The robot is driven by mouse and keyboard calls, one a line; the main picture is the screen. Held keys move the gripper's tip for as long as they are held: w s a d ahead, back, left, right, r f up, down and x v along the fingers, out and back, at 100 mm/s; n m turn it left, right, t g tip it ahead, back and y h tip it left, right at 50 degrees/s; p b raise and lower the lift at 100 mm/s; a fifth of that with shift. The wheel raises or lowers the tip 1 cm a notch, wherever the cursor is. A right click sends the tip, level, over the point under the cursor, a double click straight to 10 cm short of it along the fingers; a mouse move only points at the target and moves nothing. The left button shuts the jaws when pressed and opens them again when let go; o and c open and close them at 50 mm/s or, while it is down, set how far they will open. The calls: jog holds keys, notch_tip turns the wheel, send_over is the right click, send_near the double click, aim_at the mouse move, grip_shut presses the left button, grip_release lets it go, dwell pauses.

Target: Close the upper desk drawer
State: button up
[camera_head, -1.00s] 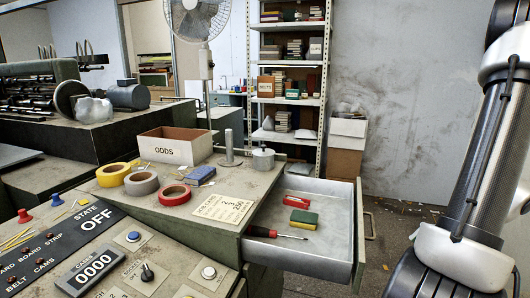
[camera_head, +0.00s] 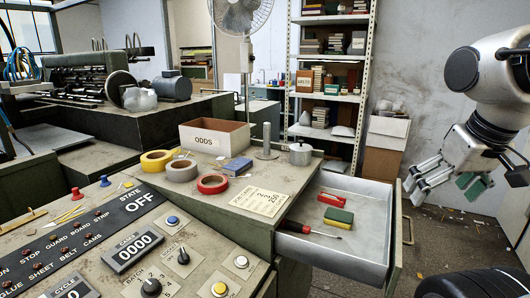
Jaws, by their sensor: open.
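The upper desk drawer (camera_head: 361,252) stands pulled out from the right side of the green desk (camera_head: 262,228). It is a grey metal tray with a bar handle (camera_head: 409,230) on its front, facing right. Inside lie a red object (camera_head: 331,199), a green and yellow block (camera_head: 338,216) and a screwdriver (camera_head: 308,230) with a red and black handle. My gripper (camera_head: 440,188) is open at the right, above and beyond the drawer front in the picture, apart from the handle. A green patch shows by its fingers; I cannot tell whether it is part of the gripper.
The desk top holds tape rolls (camera_head: 213,184), a blue box (camera_head: 237,166), a paper card (camera_head: 259,201), an ODDS box (camera_head: 214,137) and a lidded pot (camera_head: 300,153). Shelving (camera_head: 329,96) and cartons (camera_head: 383,146) stand behind.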

jog(key=shift+w+a, duration=0.1)
jog(key=shift+a, duration=0.05)
jog(key=c, duration=1)
jog(key=shift+d+f, duration=0.15)
jog(key=shift+d, duration=0.3)
jog(key=c, duration=0.3)
jog(key=d+f+m+g, duration=0.1)
jog(key=d+f, duration=0.1)
jog(key=d+f+m+g, duration=0.1)
jog(key=d+f+m, duration=0.1)
jog(key=d, duration=0.1)
jog(key=s+d+f+m+g, duration=0.1)
jog(key=d+f+m, duration=0.1)
jog(key=shift+d+f+g, duration=0.1)
jog(key=shift+d+g, duration=0.2)
jog(key=shift+g, duration=0.1)
grip_shut()
jog(key=w+d+f+m+t+y, duration=0.2)
jog(key=d+f+m+y, duration=0.65)
jog(key=f+m, duration=0.65)
jog(key=w+d+r+m+t, duration=0.1)
jog(key=w+d+m+t, duration=0.1)
jog(key=w+m, duration=0.25)
jog(key=w+r+x, duration=0.1)
jog(key=w+x, duration=0.1)
jog(key=x, duration=1.1)
jog(key=shift+a+r+h, duration=0.25)
jog(key=shift+r+h, duration=0.05)
jog(key=shift+h, duration=0.15)
